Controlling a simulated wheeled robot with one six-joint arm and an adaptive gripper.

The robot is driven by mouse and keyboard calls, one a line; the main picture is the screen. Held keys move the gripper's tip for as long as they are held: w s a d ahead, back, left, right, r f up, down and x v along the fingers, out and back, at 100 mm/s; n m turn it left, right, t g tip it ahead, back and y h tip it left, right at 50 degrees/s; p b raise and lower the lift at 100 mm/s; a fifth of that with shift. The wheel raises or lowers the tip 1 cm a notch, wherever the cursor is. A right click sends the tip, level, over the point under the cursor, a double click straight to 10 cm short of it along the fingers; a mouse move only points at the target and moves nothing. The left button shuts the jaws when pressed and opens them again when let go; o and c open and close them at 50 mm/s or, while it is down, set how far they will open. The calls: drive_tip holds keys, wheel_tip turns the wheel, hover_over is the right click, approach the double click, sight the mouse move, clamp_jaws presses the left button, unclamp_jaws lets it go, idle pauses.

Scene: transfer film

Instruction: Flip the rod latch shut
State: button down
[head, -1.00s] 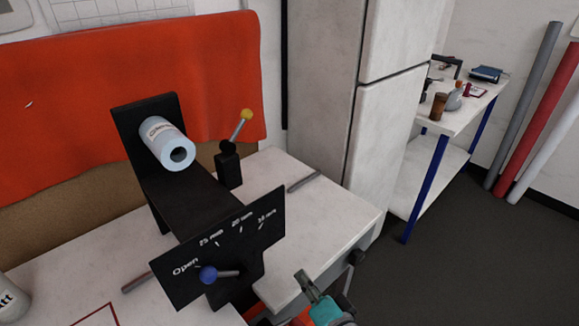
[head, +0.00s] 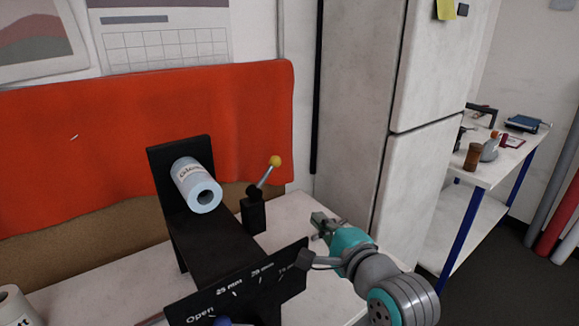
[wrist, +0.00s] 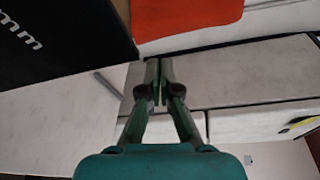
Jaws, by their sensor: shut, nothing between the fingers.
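A black machine (head: 213,253) stands on the white bench with a pale blue roll (head: 198,186) on it. To its right a short black post (head: 253,214) carries a lever with a yellow ball (head: 274,161), tilted up to the right. A blue-knobbed lever (head: 224,322) on the front plate shows only at the bottom edge of the head view. I cannot tell from its look alone which lever is the rod latch. My gripper (head: 318,222) is shut and empty, to the right of the post and apart from it. In the wrist view its fingertips (wrist: 160,64) are together, touching nothing.
A white fridge (head: 355,130) stands right behind my gripper. The front plate (head: 245,285) with its size marks is left of my arm. A side shelf (head: 495,170) with several items stands at the far right. The bench (head: 300,210) between post and gripper is clear.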

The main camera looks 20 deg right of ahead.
sight(266, 176)
wheel_tip(266, 176, up, 8)
drive_tip(key=w+m, duration=0.1)
drive_tip(key=m, duration=0.1)
drive_tip(key=shift+w+d+f, duration=0.15)
drive_tip(key=shift+d, duration=0.1)
drive_tip(key=w+a+f, duration=0.1)
drive_tip(key=w, duration=0.9)
drive_tip(key=shift+s+a+r, duration=0.3)
drive_tip(key=shift+a, duration=0.25)
drive_tip(key=shift+s+a+r, duration=0.25)
drive_tip(key=shift+a, duration=0.3)
drive_tip(key=shift+s+a+r, duration=0.3)
drive_tip(key=shift+a, duration=0.25)
drive_tip(key=shift+a+r, duration=0.1)
drive_tip(key=shift+r, duration=0.05)
